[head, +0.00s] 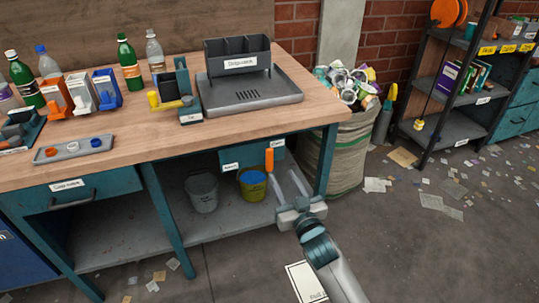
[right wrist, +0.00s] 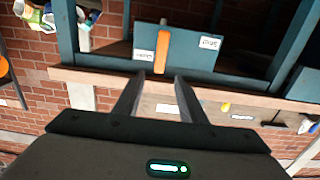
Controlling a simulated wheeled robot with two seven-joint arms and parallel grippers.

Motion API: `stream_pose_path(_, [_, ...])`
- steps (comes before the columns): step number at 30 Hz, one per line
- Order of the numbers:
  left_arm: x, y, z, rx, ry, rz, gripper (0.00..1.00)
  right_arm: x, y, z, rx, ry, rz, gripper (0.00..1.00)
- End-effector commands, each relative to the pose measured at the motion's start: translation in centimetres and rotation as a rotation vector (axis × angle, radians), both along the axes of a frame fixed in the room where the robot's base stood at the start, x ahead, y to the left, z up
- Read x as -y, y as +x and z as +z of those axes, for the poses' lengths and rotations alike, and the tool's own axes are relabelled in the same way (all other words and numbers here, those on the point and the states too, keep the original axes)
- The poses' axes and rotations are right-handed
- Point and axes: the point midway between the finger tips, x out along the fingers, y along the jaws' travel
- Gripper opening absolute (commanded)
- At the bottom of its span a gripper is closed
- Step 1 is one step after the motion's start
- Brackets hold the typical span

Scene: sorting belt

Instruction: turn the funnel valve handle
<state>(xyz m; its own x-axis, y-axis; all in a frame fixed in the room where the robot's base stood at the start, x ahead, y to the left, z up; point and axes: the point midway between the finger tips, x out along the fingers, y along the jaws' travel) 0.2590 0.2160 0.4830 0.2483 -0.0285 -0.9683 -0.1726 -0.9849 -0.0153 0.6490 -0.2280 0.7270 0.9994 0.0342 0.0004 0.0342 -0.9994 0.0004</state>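The orange valve handle (head: 269,160) stands upright on a teal panel (head: 241,159) under the right end of the workbench, with a white label on each side. My right gripper (head: 282,174) is open and empty, just in front of the handle and slightly below and right of it in the head view. In the right wrist view the handle (right wrist: 161,52) shows upside down, lined up with the gap between my fingertips (right wrist: 160,78). The fingers do not appear to touch it. My left gripper is not in view.
A yellow bucket with blue inside (head: 253,185) and a grey bucket (head: 202,192) stand on the lower shelf. A labelled grey tray (head: 285,93) sits on the bench top (head: 135,130). A full sack (head: 335,150) stands right of the bench. Litter lies on the floor.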

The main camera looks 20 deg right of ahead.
Motion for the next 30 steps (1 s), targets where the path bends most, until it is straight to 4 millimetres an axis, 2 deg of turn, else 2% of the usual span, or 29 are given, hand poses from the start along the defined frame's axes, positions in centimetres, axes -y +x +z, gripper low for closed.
stream_pose_path(12, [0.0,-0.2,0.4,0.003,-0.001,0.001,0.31,-0.2,7.6,0.1,0.001,0.000,0.000,0.38])
stream_pose_path(18, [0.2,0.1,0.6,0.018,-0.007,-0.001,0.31,-0.4,10.7,0.0,0.000,-0.001,0.000,0.38])
stream_pose_path(24, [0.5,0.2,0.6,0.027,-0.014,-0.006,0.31,-0.4,12.4,0.0,0.000,0.001,0.000,0.38])
stream_pose_path(30, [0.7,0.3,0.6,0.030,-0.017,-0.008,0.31,-0.5,12.8,0.0,0.000,0.000,0.001,0.38])
